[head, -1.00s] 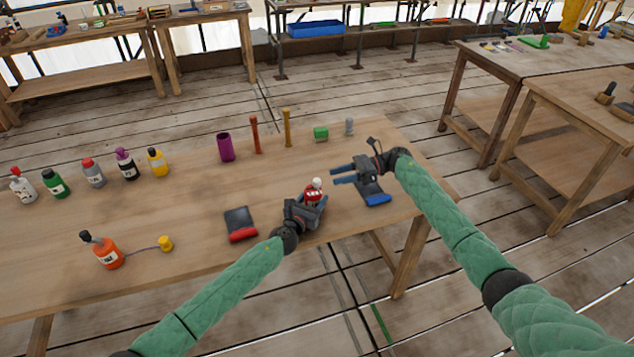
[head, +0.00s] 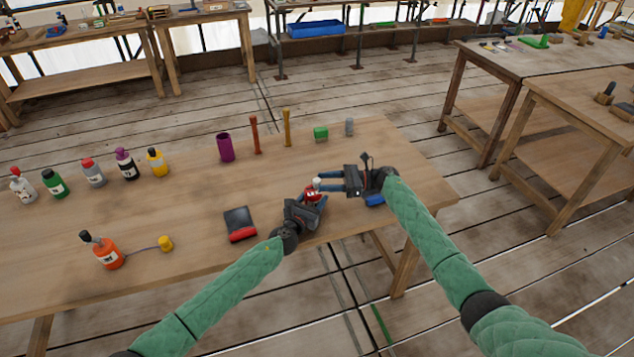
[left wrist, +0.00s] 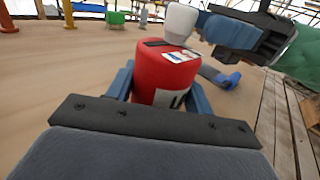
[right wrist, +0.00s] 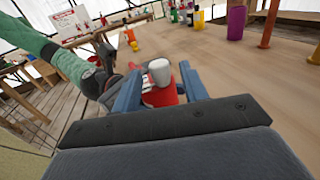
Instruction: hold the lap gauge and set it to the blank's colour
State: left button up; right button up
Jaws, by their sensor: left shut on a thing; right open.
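The lap gauge appears to be the red cylinder (left wrist: 165,70) with a white knob (left wrist: 181,20) and a pale label; it also shows in the head view (head: 310,194). My left gripper (head: 312,199) is shut on its red body and holds it near the table's front edge. My right gripper (head: 320,183) is open, its blue fingers pointing left at the knob. In the right wrist view the white knob (right wrist: 160,71) stands between the fingers, with no clear contact. I cannot tell which object is the blank; candidates include a purple cup (head: 225,148) and a green block (head: 320,133).
A red-ended dark pad (head: 239,222) lies left of my left gripper. A blue-ended piece (head: 375,200) lies under my right gripper. Several bottles stand at the left, with an orange bottle (head: 108,252) in front. Two upright sticks and a grey cylinder (head: 349,127) stand behind.

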aim_at(317, 179)
jog(key=shift+a, duration=1.7)
jog(key=shift+s, duration=0.1)
grip_shut()
